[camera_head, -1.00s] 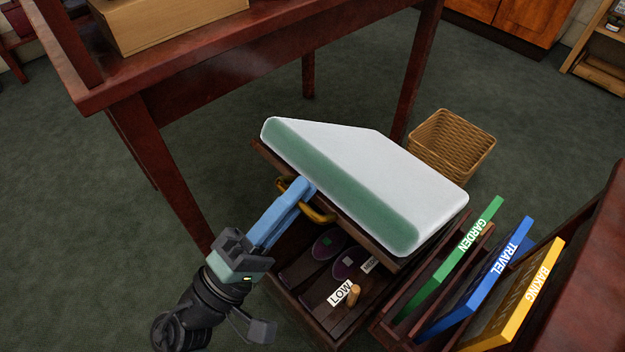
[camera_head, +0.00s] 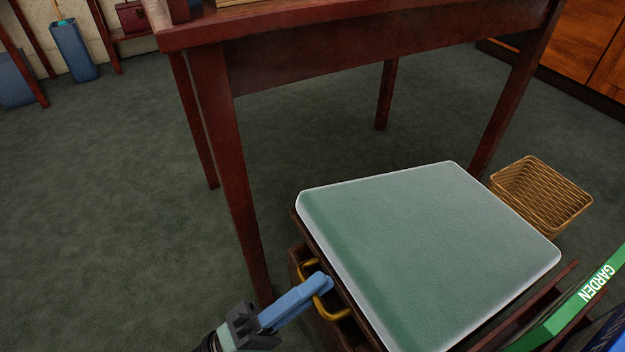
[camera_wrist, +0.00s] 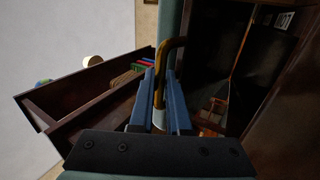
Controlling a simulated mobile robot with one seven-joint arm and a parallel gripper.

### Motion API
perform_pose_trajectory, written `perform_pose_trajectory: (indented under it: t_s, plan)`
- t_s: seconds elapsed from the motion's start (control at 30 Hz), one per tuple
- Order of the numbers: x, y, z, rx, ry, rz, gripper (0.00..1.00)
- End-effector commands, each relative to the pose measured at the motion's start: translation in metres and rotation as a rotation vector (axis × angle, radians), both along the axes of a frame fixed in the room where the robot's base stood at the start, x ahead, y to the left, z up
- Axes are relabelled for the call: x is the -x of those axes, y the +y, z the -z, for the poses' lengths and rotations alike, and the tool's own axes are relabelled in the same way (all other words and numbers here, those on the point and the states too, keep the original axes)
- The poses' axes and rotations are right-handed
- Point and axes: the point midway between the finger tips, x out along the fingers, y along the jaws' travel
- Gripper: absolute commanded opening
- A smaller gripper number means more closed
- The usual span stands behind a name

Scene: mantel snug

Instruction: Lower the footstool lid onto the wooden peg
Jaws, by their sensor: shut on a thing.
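The footstool lid (camera_head: 430,255) is a green cushioned slab with pale edges and a dark wooden underside, in the lower right of the head view. My gripper (camera_head: 322,283) has blue fingers shut on the brass handle (camera_head: 331,314) at the lid's near left edge. The wrist view shows the handle (camera_wrist: 172,52) between the fingers. The footstool box (camera_head: 297,262) shows below the lid's left edge, with a dark gap between them. Inside the dark box, the wrist view shows a small white label (camera_wrist: 283,19). I cannot make out the wooden peg in the current views.
A dark red table (camera_head: 235,180) stands behind, its nearest leg close to the footstool. A wicker basket (camera_head: 540,197) is to the right. A green book (camera_head: 590,290) marked GARDEN stands at the lower right. The carpet at left is clear.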

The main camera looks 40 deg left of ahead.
Motion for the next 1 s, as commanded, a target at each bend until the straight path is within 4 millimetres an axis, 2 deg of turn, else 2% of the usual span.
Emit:
perform_pose_trajectory:
  t_s: [0.23, 0.27, 0.3, 0.33, 0.77, 0.87, 1.0]
  plan:
    - [-0.002, -0.001, 0.005, 0.001, 0.013, 0.002, 0.00]
    - [-0.002, -0.001, 0.005, 0.001, 0.013, 0.001, 0.18]
    - [-0.002, -0.001, 0.005, 0.002, 0.014, 0.001, 0.26]
    - [-0.002, -0.001, 0.005, 0.002, 0.014, 0.001, 0.27]
    - [0.002, 0.001, 0.007, 0.003, 0.015, 0.000, 0.27]
    - [0.013, 0.007, 0.011, 0.006, 0.015, -0.004, 0.27]
    - [0.038, 0.017, 0.023, 0.005, 0.011, -0.004, 0.27]
